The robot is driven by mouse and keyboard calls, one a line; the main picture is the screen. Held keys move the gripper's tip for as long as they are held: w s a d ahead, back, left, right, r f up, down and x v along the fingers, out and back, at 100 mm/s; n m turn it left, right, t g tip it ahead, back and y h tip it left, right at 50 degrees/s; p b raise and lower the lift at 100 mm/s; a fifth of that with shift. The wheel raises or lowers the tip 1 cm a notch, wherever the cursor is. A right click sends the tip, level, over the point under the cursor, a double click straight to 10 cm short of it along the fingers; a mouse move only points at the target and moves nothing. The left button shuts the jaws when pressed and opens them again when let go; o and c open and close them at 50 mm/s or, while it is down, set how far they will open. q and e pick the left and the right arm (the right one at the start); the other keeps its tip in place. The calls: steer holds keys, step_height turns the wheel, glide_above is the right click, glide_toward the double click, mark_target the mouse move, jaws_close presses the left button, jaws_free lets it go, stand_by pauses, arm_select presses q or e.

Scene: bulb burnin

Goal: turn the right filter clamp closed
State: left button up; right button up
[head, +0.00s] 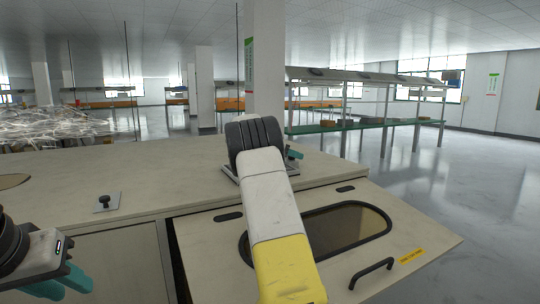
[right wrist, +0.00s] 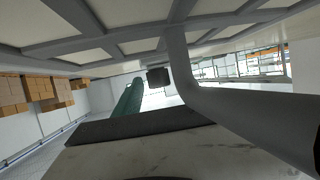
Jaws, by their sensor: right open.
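Two clamp plates are on the cabinet top. The left clamp (head: 105,201) is a small dark knob on a grey plate. At the right, only the edge of a second plate (head: 229,173) shows; the right clamp on it is hidden behind my right arm. My right gripper is mostly hidden there too, with one teal fingertip (head: 293,153) showing past the wrist. In the right wrist view a teal finger (right wrist: 128,106) points away beside a small dark block (right wrist: 158,77) that I cannot identify. That gripper is open. My left gripper (head: 66,283) is at the lower left, away from both clamps.
A tilted panel with an oval window (head: 345,228), a black handle (head: 371,272) and a yellow label (head: 412,256) lies in front of the cabinet top (head: 150,165). Behind are a pillar (head: 265,70) and a shelf bench (head: 350,126). Open floor lies right.

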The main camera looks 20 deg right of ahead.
steer(key=shift+c, duration=0.5)
jaws_close()
